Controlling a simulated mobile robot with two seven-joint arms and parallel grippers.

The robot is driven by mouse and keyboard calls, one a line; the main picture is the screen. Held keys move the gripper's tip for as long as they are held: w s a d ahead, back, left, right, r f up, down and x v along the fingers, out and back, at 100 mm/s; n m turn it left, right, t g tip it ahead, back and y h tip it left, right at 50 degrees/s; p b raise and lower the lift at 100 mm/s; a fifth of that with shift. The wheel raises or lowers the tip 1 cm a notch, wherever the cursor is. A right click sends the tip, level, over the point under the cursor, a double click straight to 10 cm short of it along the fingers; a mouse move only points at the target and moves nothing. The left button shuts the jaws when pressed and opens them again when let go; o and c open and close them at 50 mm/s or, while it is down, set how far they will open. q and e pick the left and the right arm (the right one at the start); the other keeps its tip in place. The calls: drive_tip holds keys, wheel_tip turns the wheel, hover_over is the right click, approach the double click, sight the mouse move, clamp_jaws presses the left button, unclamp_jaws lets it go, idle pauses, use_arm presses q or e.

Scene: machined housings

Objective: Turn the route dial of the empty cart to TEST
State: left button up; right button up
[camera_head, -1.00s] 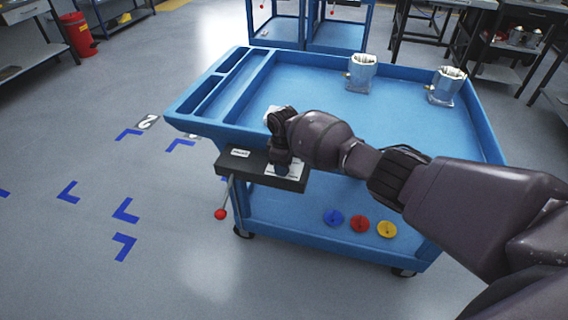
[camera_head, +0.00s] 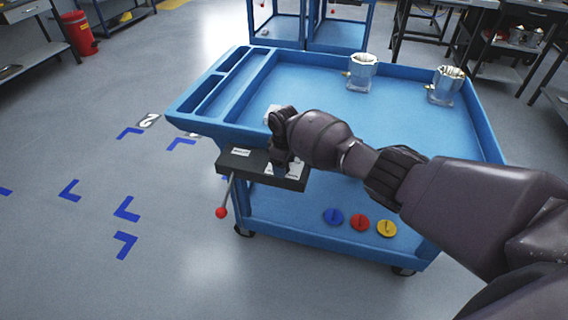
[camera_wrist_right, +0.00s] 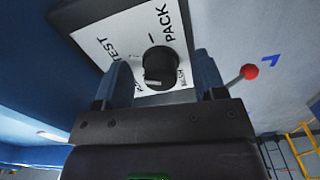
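The blue cart (camera_head: 215,128) in front of me has a black control box (camera_head: 240,163) on its near left edge, with a white dial plate. In the right wrist view the round black dial knob (camera_wrist_right: 160,67) sits on the plate (camera_wrist_right: 125,40), which reads TEST at upper left and PACK at upper right; the lower labels are partly hidden. A pale mark on the knob points down, away from TEST and PACK. My right gripper (camera_wrist_right: 162,80) is open, its fingers either side of the knob with gaps visible. It hides the knob in the head view (camera_head: 279,165). My left gripper is out of view.
Two metal housings (camera_head: 362,72) (camera_head: 446,85) stand on this cart's top. A red-knobbed lever (camera_head: 221,212) hangs from the box. Blue, red and yellow discs (camera_head: 333,216) (camera_head: 360,222) (camera_head: 386,228) lie on the lower shelf. More blue carts stand behind.

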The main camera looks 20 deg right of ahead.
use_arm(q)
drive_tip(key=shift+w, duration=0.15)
use_arm(e)
drive_tip(key=shift+r, duration=0.45)
wheel_tip(320, 180, up, 9)
drive_tip(key=p, duration=0.2)
drive_tip(key=shift+p, duration=0.3)
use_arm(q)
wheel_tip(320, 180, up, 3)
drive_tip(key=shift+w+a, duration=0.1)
use_arm(e)
drive_tip(key=shift+r, duration=0.45)
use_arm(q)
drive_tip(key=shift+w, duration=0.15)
